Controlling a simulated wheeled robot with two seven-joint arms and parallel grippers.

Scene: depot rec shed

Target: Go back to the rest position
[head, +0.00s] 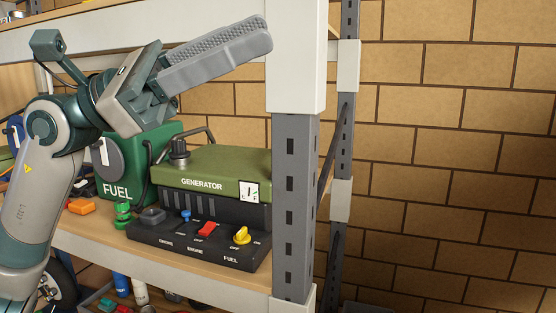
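My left gripper (262,36) is raised at the upper left of the head view, in front of the shelf unit and above the generator. Its grey fingers point up and right, close to the front post. A ridged face shows along the top of the fingers, but I cannot tell whether they are apart or together. I see nothing held between them. My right gripper is not in view. The green generator (212,170) stands on the shelf below my gripper, with a red switch (207,229), a yellow knob (242,236) and a blue-topped control (186,215) on its black base.
A grey post (295,205) with a pale upper part stands right of the generator. A green fuel can (133,160) sits behind it. The shelf board (190,272) runs below, with several items underneath. A brick wall (450,160) fills the right; little stands before it.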

